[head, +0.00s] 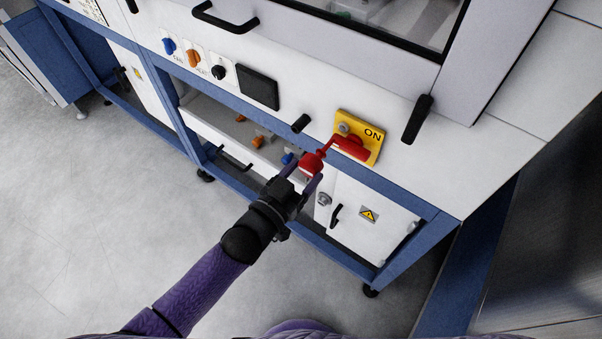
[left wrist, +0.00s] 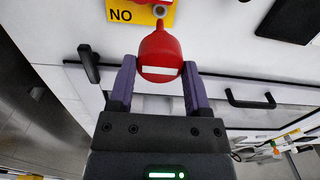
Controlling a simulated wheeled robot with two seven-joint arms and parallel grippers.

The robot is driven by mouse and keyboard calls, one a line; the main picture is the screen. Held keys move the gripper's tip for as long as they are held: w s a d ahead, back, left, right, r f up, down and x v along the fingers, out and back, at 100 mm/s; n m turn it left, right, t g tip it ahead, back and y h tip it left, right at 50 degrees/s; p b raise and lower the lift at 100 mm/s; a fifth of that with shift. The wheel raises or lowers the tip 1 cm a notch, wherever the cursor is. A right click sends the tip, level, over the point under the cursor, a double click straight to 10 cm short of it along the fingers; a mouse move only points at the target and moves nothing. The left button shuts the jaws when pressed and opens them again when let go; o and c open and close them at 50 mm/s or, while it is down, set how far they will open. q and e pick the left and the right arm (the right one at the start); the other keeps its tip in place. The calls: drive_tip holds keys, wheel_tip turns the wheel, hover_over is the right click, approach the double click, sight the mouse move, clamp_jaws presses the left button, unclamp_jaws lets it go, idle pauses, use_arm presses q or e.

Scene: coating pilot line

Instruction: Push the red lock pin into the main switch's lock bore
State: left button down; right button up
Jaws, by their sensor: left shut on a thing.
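The main switch is a yellow plate (head: 373,148) marked ON, with a red handle (head: 351,147) on its front. A grey round fitting (head: 343,128), which looks like the lock bore, sits beside the handle; it also shows in the left wrist view (left wrist: 159,10). My left gripper (head: 312,179) is shut on the red lock pin (head: 312,162). In the left wrist view the pin's wide, white-striped head (left wrist: 160,50) sits between the purple fingers, its thin shank pointing at the grey fitting. The shank's end appears close to it; I cannot tell whether it touches or enters.
A black stub (head: 300,123) projects from the panel left of the switch, and a black handle (head: 417,120) stands at its right. Coloured knobs (head: 193,58) and a dark display (head: 257,87) are farther left. A cabinet door (head: 350,205) lies below.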

use_arm(q)
drive_tip(key=shift+b+x, duration=1.3)
drive_tip(key=shift+x, duration=1.15)
unclamp_jaws()
drive_tip(key=p, duration=0.2)
approach(318, 157)
drive_tip(key=shift+w+f, duration=0.7)
drive_tip(key=shift+f, duration=0.3)
drive_tip(key=s+a+f+n+g+y+b, duration=0.1)
drive_tip(key=s+a+f+g+y, duration=0.15)
drive_tip(key=f, duration=0.55)
drive_tip(key=s+a+f+n+g+y+b, duration=0.1)
drive_tip(key=s+a+f+y+b, duration=0.15)
drive_tip(key=f, duration=0.45)
drive_tip(key=s+a+f+n+g+y+b, duration=0.15)
drive_tip(key=a+f, duration=0.25)
drive_tip(key=f, duration=0.4)
drive_tip(key=s+a+f+g+y, duration=0.1)
drive_tip(key=s+a+f+g, duration=0.1)
drive_tip(key=s+f, duration=0.3)
drive_tip(key=s+a+f+g+y+b, duration=0.1)
drive_tip(key=s+f+g, duration=0.3)
drive_tip(key=s, duration=0.8)
drive_tip(key=s+a+f+n+g+y+b, duration=0.1)
drive_tip(key=s+a+f+g+y, duration=0.1)
drive_tip(key=s+f, duration=0.4)
drive_tip(key=shift+s+a+g, duration=0.5)
drive_tip(key=shift+s+a, duration=0.05)
drive_tip(key=shift+s, duration=0.6)
